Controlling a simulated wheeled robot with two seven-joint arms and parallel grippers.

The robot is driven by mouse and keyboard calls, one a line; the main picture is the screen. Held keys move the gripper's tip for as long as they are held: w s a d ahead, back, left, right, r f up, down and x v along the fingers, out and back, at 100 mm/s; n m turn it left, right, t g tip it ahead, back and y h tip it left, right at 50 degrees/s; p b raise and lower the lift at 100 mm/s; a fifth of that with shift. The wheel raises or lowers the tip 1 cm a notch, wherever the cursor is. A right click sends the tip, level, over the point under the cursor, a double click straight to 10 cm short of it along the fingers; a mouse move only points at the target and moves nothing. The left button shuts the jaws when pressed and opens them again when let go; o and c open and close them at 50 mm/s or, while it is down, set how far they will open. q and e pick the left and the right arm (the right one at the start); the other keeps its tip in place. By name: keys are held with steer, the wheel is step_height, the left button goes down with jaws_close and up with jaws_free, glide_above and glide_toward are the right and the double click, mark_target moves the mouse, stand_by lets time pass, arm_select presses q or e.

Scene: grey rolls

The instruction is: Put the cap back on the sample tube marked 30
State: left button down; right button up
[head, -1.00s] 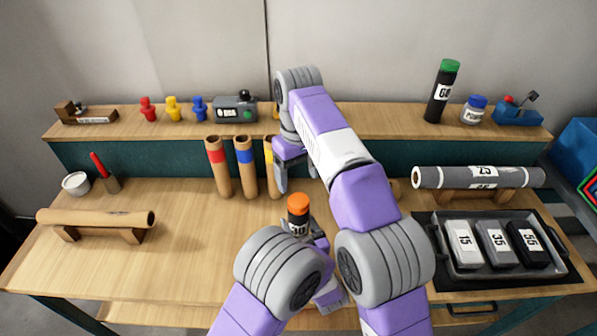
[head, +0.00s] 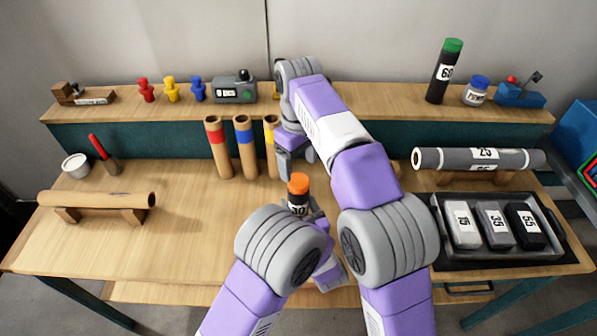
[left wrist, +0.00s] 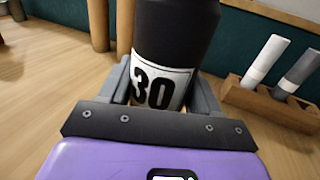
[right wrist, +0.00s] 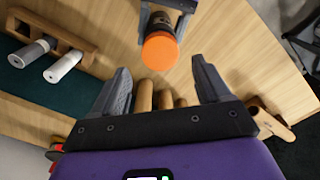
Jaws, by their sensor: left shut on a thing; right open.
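The sample tube marked 30 (head: 298,208) is black with a white label and stands upright over the table. My left gripper (left wrist: 163,90) is shut around its lower part, at the label. An orange cap (head: 298,183) sits on the tube's top. The cap also shows in the right wrist view (right wrist: 160,52); how tightly it is seated I cannot tell. My right gripper (right wrist: 163,82) is open and empty, behind and slightly left of the tube in the head view. The cap lies beyond its fingertips, not between them.
Brown tubes with red, blue and yellow bands (head: 245,155) stand close behind, left of my right gripper. A brown roll (head: 95,199) lies on a stand at left. A tray (head: 500,254) of marked blocks and a grey roll (head: 465,159) are at right. The table's left middle is clear.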

mark_target(298, 180)
steer(key=shift+f, duration=2.65)
steer(key=c, duration=1.1)
steer(key=shift+m, duration=0.9)
steer(key=o, duration=1.3)
